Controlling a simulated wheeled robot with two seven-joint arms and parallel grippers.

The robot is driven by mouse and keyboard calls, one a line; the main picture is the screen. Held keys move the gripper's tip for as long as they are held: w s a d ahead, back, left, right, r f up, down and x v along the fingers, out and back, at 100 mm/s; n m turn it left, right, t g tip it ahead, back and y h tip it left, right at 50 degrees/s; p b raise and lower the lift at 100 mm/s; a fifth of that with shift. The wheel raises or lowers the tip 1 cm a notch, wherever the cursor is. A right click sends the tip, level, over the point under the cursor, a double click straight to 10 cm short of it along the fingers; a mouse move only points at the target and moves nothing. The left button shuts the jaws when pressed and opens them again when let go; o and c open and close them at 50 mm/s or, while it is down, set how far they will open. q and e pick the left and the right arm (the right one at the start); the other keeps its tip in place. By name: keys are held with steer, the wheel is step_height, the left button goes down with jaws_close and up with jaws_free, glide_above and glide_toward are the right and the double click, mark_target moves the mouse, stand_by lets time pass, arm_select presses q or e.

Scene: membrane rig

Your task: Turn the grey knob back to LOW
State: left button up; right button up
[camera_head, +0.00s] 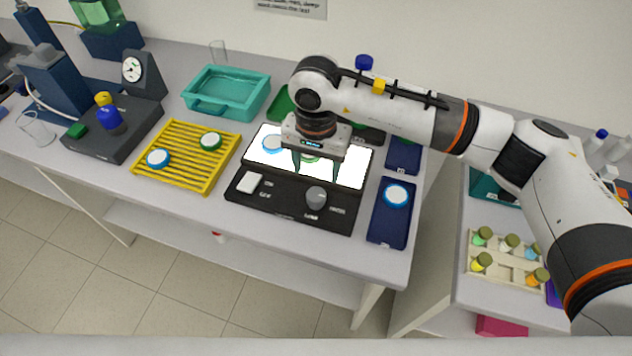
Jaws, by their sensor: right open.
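The grey knob (316,198) sits on the front black panel of the light box (290,207), right of its middle. Small labels are printed around it; I cannot read for sure which one it points at. My right gripper (318,173) comes in from the right and hangs over the lit white plate, its fingers apart and pointing down, a little behind the knob. A green-rimmed disc (310,159) lies on the lit plate and shows between the fingers, partly hidden. A blue-rimmed disc (272,144) lies on the plate to the left. My left gripper is not in view.
A white switch (249,182) is on the panel's left. A yellow rack (185,178) with two discs stands left, a teal tray (228,112) behind it. A dark blue tray (388,232) with a blue-rimmed disc is right. The table's front edge lies close before the panel.

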mark_target(316, 194)
steer(key=shift+s+f+p, duration=0.25)
steer(key=shift+f+p, duration=0.1)
steer(key=shift+f, duration=0.45)
steer(key=f, duration=0.1)
steer(key=f+p, duration=0.1)
steer(key=f, duration=0.1)
steer(key=shift+w+f, duration=0.35)
steer(key=shift+f, duration=0.05)
step_height(316, 194, down, 3)
steer(key=shift+w+f+p, duration=0.1)
steer(key=shift+f+p, duration=0.1)
steer(key=shift+p, duration=0.55)
steer(key=shift+f, duration=0.35)
steer(key=shift+c, duration=0.5)
steer(key=c, duration=0.9)
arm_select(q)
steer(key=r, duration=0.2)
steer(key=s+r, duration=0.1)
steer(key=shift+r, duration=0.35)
